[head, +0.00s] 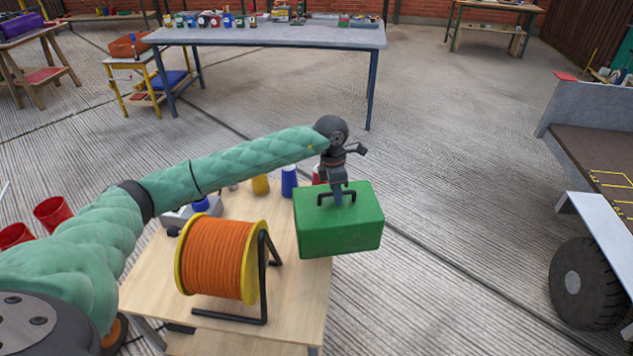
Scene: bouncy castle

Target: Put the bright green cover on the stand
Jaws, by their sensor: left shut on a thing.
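The bright green cover (340,228) is a box-shaped piece with a dark handle on top. My left gripper (338,194) is shut on this handle from above. The cover overlaps the right edge of a small wooden table (288,310); I cannot tell whether it touches it or hangs above. An orange reel with yellow rims (216,260) sits on the table in a black frame stand (262,285), to the left of the cover. I cannot tell for sure which thing is the stand of the task. My right gripper is not in view.
Blue (289,181) and yellow (260,185) cups stand behind the reel on the table. Red buckets (52,212) are at the left. A long workbench (270,37) stands at the back. A wheeled trailer (590,200) is at the right. The floor between is open.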

